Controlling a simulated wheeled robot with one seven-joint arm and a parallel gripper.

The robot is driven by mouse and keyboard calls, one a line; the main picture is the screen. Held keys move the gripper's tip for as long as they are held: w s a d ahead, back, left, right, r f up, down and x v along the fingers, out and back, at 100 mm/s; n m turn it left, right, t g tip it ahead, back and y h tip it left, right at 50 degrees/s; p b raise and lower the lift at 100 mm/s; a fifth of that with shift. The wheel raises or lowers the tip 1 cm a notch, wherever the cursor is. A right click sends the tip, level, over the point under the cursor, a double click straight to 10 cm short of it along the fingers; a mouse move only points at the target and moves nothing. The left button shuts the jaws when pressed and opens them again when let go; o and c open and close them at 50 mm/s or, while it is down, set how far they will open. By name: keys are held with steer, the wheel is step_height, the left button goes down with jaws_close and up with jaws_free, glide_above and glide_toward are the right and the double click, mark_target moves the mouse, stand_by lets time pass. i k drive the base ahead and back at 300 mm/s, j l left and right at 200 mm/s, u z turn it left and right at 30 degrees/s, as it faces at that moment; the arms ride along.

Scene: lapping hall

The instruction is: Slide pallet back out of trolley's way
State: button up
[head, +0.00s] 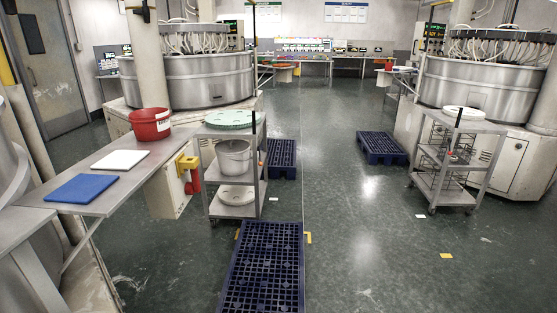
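A dark blue grid-top pallet (262,275) lies flat on the floor at the bottom middle of the head view; its near end is cut off by the frame. A grey shelf trolley (236,187) stands just beyond its far end and a little to the left. The trolley carries a pale green disc (229,119) on top, a grey pot (233,157) on the middle shelf and a white round item (236,195) below. Whether pallet and trolley touch I cannot tell. My gripper is not in view.
Yellow floor marks (308,238) show beside the pallet's far end. Another blue pallet (282,158) lies behind the trolley, a third (381,148) further right. A second trolley (460,158) stands at right. A bench (125,185) juts in from the left. The centre-right floor is mostly clear.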

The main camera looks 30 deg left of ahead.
mark_target(281, 152)
steer(key=i+l+z, duration=0.1)
steer(key=i, duration=0.85)
steer(key=i+l, duration=0.15)
steer(key=i, duration=0.85)
steer(key=i+u, duration=0.2)
steer(key=i, duration=0.35)
steer(key=i+u, duration=0.2)
steer(key=i, duration=0.35)
steer(key=i+l+u, duration=0.2)
steer(key=i, duration=0.3)
steer(key=i+l+u, duration=0.2)
steer(key=i, duration=0.35)
steer(key=i+u, duration=0.25)
steer(key=i, duration=0.45)
steer(key=i+u, duration=0.25)
steer(key=i, duration=0.4)
steer(key=i+l+u, duration=0.2)
steer(key=i, duration=0.5)
steer(key=i+j+u, duration=0.2)
steer(key=i+u, duration=0.2)
steer(key=i, duration=0.3)
steer(key=i+u, duration=0.4)
steer(key=i, duration=0.35)
steer(key=i+j+z, duration=0.1)
steer(key=i, duration=0.3)
steer(key=i+j+z, duration=0.1)
steer(key=i+j, duration=0.25)
